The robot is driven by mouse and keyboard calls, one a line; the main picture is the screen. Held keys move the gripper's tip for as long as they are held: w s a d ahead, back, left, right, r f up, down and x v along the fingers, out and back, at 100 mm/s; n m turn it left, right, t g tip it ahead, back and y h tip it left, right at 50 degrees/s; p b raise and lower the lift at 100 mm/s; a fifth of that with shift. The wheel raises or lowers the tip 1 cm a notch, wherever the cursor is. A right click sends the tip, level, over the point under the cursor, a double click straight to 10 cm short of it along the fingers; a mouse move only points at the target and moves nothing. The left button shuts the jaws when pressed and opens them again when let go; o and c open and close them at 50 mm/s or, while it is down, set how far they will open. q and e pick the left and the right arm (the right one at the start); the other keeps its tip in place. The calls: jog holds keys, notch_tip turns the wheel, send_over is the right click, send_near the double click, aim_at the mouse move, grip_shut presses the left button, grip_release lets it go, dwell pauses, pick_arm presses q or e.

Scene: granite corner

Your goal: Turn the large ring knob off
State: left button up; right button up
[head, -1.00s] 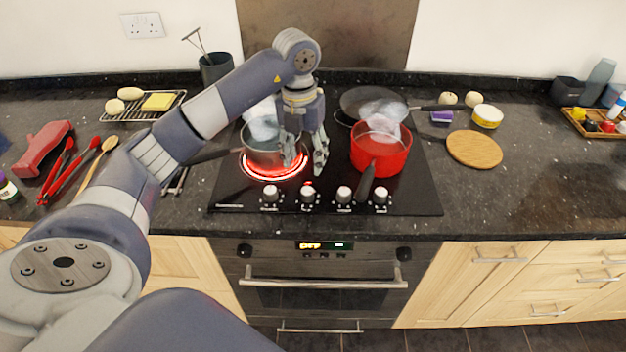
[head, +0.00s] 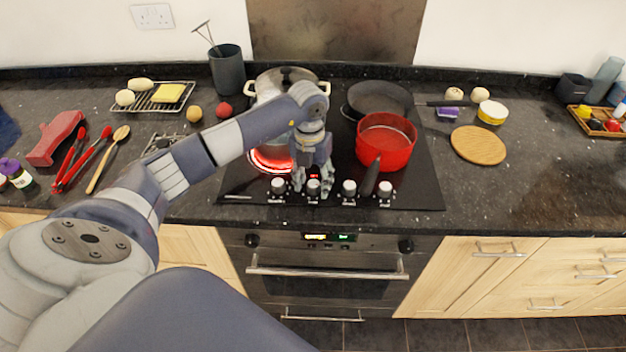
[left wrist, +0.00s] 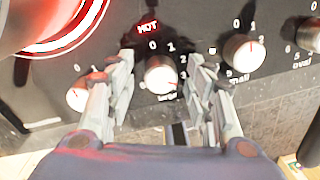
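The large ring knob (head: 313,187) is the second from the left on the hob's front row. In the left wrist view this knob (left wrist: 162,76) sits between the fingers, its label partly hidden. The numbers 0 to 3 show around it; its pointer is hard to read. A red HOT sign is lit above it. My left gripper (head: 313,182) is open, one finger on each side of the knob with small gaps; it also shows in the left wrist view (left wrist: 160,85). The front left ring (head: 268,158) glows red, partly behind my arm. My right gripper is out of view.
Neighbouring knobs stand close on the left (left wrist: 82,93) and right (left wrist: 243,51). A red pot (head: 386,142) stands right of my gripper, its handle reaching toward the knobs. A lidded pot (head: 285,78) is behind my arm. A wooden board (head: 478,145) lies to the right.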

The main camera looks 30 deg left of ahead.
pick_arm(q)
jog(key=c, duration=0.9)
jog(key=shift+o, duration=0.2)
jog(key=shift+n, duration=0.3)
jog(key=n, duration=0.5)
jog(key=shift+b, duration=0.35)
jog(key=n, duration=0.5)
jog(key=shift+n, duration=0.3)
jog(key=n, duration=0.6)
jog(key=shift+d+n+y, duration=0.1)
jog(key=shift+n+y, duration=0.2)
jog(key=shift+y, duration=0.1)
jog(key=n, duration=0.5)
jog(key=shift+n+p, duration=0.4)
jog(key=shift+n, duration=0.3)
